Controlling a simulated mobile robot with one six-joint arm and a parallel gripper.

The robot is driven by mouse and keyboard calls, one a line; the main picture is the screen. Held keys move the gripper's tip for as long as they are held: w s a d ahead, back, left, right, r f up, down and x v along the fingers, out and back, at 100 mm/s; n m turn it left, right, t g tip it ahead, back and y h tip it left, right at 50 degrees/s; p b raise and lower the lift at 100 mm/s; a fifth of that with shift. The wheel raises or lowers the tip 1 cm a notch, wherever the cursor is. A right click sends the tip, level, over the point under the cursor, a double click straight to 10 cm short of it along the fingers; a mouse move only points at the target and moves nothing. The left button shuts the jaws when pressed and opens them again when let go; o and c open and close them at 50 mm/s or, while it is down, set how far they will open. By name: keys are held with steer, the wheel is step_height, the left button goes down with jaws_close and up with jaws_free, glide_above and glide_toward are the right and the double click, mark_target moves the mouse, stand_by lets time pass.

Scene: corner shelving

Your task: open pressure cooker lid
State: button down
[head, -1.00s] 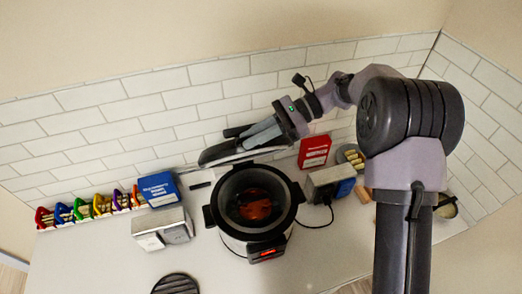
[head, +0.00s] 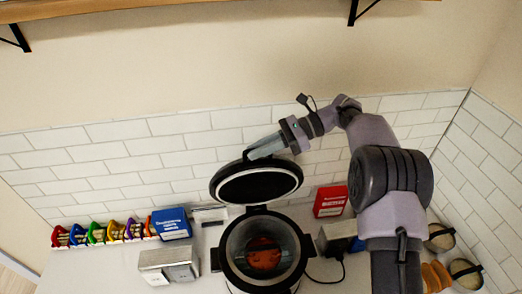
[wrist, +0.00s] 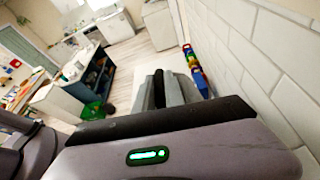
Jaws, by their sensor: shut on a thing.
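The pressure cooker (head: 264,278) stands on the counter, a round pot with a dark rim. Its inside is uncovered, with something orange-red (head: 264,254) at the bottom. Its black lid (head: 256,186) is tilted up behind the pot, its underside facing my head camera. My gripper (head: 250,154) reaches in from the upper right and is shut at the lid's top edge. Its grip on the lid is partly hidden. In the wrist view my gripper (wrist: 162,92) has its fingers close together with a dark strip between them; the pot is not in that view.
A blue box (head: 171,224) and a silver toaster-like box (head: 168,263) stand left of the cooker. A red box (head: 330,201) stands to its right. Several coloured holders line the wall at left. The tiled wall (head: 120,158) is close behind, with a shelf (head: 200,6) above.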

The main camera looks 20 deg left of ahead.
steer(key=shift+f, duration=0.1)
steer(key=c, duration=1.6)
jaws_free()
steer(key=shift+a, duration=0.1)
steer(key=shift+o, duration=0.7)
steer(key=shift+a, duration=0.2)
steer(key=v, duration=0.7)
steer(key=shift+w+d+b, duration=0.15)
steer(key=shift+d+b, duration=0.2)
steer(key=shift+a, duration=0.15)
